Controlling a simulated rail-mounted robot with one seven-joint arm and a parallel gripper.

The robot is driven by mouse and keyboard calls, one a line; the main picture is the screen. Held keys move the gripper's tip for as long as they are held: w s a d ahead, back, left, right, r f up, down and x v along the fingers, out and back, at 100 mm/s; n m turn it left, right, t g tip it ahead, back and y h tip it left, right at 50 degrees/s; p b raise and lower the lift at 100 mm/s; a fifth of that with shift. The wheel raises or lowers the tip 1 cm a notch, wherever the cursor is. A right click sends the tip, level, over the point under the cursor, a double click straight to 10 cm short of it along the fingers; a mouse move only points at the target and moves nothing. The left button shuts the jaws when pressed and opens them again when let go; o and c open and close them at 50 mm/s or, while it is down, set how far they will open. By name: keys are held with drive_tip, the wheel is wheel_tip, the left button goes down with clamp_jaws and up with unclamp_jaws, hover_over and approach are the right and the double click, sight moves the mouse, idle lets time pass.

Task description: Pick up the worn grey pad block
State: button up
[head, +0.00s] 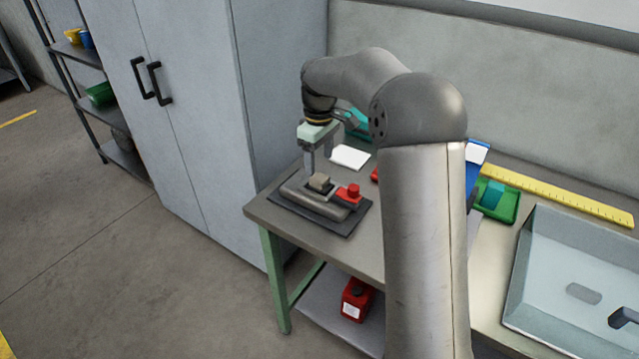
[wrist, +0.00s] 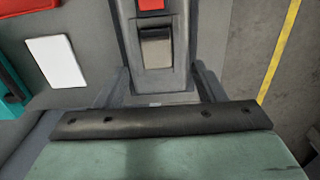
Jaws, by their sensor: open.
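The worn grey pad block (head: 320,181) is a small beige-grey block on top of the grey fixture (head: 335,208), which lies on a dark mat on the bench. In the wrist view the pad block (wrist: 156,50) sits in a darker recess of the fixture, with a red part (wrist: 150,4) beyond it. The red part also shows in the head view (head: 353,191), to the right of the block. My gripper (head: 318,166) is open and empty above the block, pointing down. In the wrist view its fingers (wrist: 160,76) stand either side of the fixture, apart from the block.
A white card (head: 350,156) lies behind the fixture, and a teal object (head: 358,120) behind that. To the right are a green tray (head: 514,207), a yellow ruler (head: 560,195) and a sink (head: 520,275). A tall grey cabinet (head: 190,110) stands left. A red container (head: 356,299) is on the lower shelf.

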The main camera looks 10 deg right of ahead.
sight(319, 178)
drive_tip(key=shift+w+f+p, duration=0.15)
drive_tip(key=shift+f+p, duration=0.15)
drive_tip(key=shift+f, duration=1.25)
drive_tip(key=shift+w+f+p, duration=0.15)
drive_tip(key=shift+f+p, duration=0.1)
drive_tip(key=shift+f, duration=1.25)
drive_tip(key=c, duration=1.1)
